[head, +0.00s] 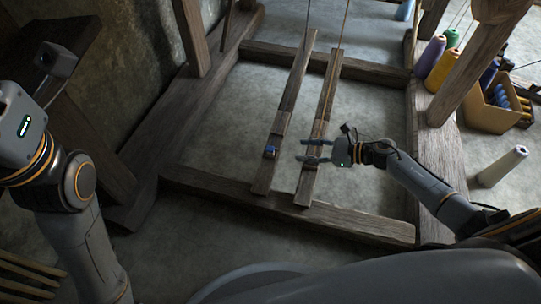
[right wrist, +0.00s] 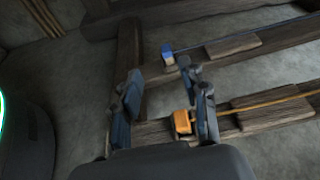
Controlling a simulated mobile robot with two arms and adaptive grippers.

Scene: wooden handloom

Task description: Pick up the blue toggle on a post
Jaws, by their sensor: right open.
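The blue toggle (head: 271,151) stands near the front end of the left treadle (head: 292,92) in the head view. In the right wrist view the blue toggle (right wrist: 168,55) shows beyond the fingertips, between their lines. My right gripper (head: 299,150) is open, its fingers pointing left toward the toggle, with a gap between. It is over the right treadle (head: 325,100); its fingers also show in the wrist view (right wrist: 161,72). An orange toggle (right wrist: 182,122) on the right treadle shows between the fingers, close to the right one. My left arm is at the left edge; its fingers are out of view.
The loom's front beam (head: 230,187) and right beam (head: 432,160) frame the treadles. Thread cones (head: 442,70), a cardboard box (head: 490,112) and a pale cone (head: 503,166) stand at right. Floor left of the blue toggle (head: 225,130) is clear.

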